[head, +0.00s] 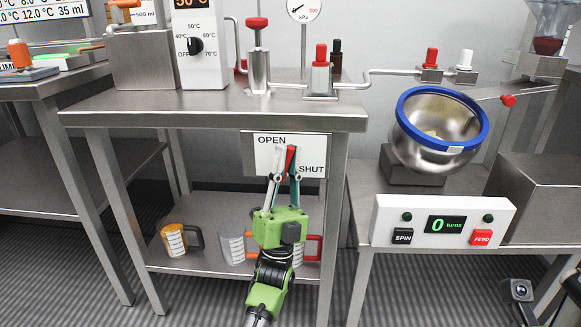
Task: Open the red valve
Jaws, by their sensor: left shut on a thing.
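The red valve (291,155) is a small red handle in front of a white sign (265,140) marked OPEN at upper left and SHUT at lower right. The sign hangs below the front edge of the middle steel table (220,120). My left gripper (284,152) reaches up from below and is shut on the red handle, with its fingertips in front of the sign. The handle stands roughly upright. The fingers hide much of the handle and its pivot. My right gripper is not in view.
A lower shelf (205,262) holds several measuring jugs behind my left arm. On the tabletop are a temperature box (203,50) and a red-topped plunger (258,65). At right, a blue-rimmed drum (440,150) stands above a control panel (442,222) reading 0 turns.

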